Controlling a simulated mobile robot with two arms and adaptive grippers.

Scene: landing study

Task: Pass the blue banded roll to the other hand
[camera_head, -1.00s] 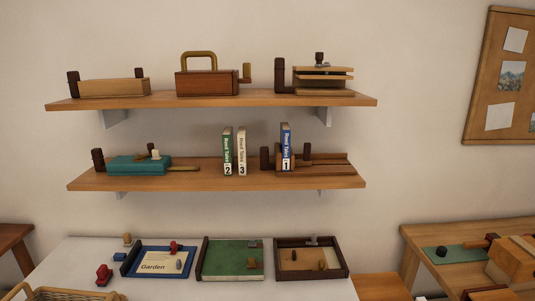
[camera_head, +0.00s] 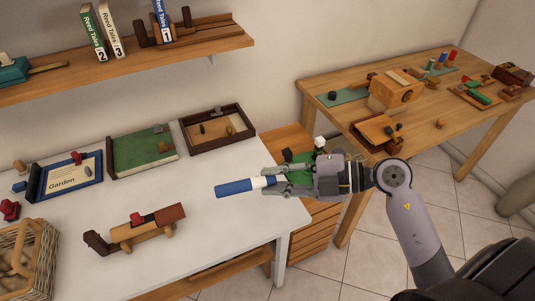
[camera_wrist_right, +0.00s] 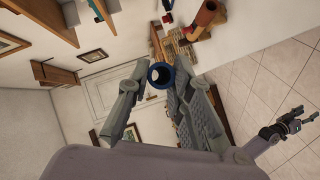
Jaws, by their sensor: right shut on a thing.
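The blue banded roll (camera_head: 236,187) is a blue cylinder with a white band near its right end. My right gripper (camera_head: 268,181) is shut on that end. The roll's long blue part sticks out to the left, above the white table. In the right wrist view the roll (camera_wrist_right: 160,75) shows end-on as a blue ring between the fingers of the right gripper (camera_wrist_right: 138,84). My left gripper (camera_wrist_right: 296,118) shows small at the right of the right wrist view, apart from the roll, its fingers apart and empty. It is out of the head view.
The white table (camera_head: 225,215) holds a wooden piece with a red block (camera_head: 140,230), a wicker basket (camera_head: 28,250), a blue Garden tray (camera_head: 65,177), a green tray (camera_head: 142,153) and a dark-rimmed tray (camera_head: 218,129). A wooden workbench (camera_head: 345,112) stands at the right.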

